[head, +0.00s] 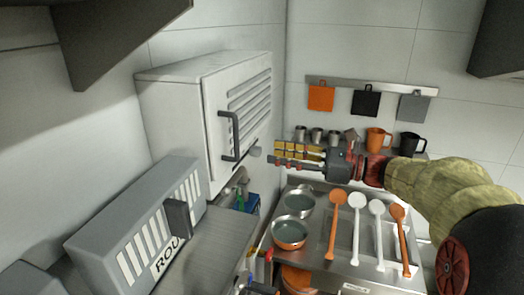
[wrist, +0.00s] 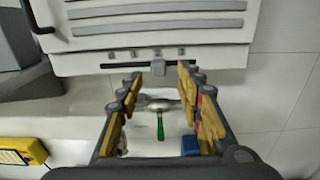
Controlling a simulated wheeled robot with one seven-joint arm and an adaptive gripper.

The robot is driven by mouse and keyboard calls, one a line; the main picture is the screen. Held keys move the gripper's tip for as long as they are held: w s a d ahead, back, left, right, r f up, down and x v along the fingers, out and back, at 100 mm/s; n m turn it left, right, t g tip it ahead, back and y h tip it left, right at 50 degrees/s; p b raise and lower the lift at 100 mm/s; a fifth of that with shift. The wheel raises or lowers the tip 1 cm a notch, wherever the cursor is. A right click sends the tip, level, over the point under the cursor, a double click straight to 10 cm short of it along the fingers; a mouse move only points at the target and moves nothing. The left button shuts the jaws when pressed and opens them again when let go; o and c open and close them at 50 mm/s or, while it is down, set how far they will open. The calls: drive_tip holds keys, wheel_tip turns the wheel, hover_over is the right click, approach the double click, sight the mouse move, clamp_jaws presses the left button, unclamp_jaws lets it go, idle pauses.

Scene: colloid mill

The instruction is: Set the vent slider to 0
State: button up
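The vent slider is a small grey knob (wrist: 158,68) on a dark horizontal slot (wrist: 118,65) low on the white louvred cabinet (wrist: 155,35). In the head view the knob (head: 256,151) sticks out at the cabinet's lower right. My gripper (wrist: 160,82) is open, with one yellow-padded finger on each side of the knob, in line with it. I cannot tell whether a finger touches it. In the head view my gripper (head: 274,154) reaches in from the right.
The cabinet has a dark handle (head: 235,136). Below my gripper are a green-handled tool (wrist: 160,128) and a blue box (wrist: 190,145). A steel counter with pans (head: 290,232) and several spoons stands below my arm. A grey slotted box (head: 140,225) stands at left.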

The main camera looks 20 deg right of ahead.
sight(261, 152)
drive_tip(key=shift+x, duration=2.6)
drive_tip(key=shift+s, duration=0.1)
drive_tip(key=c, duration=0.3)
clamp_jaws()
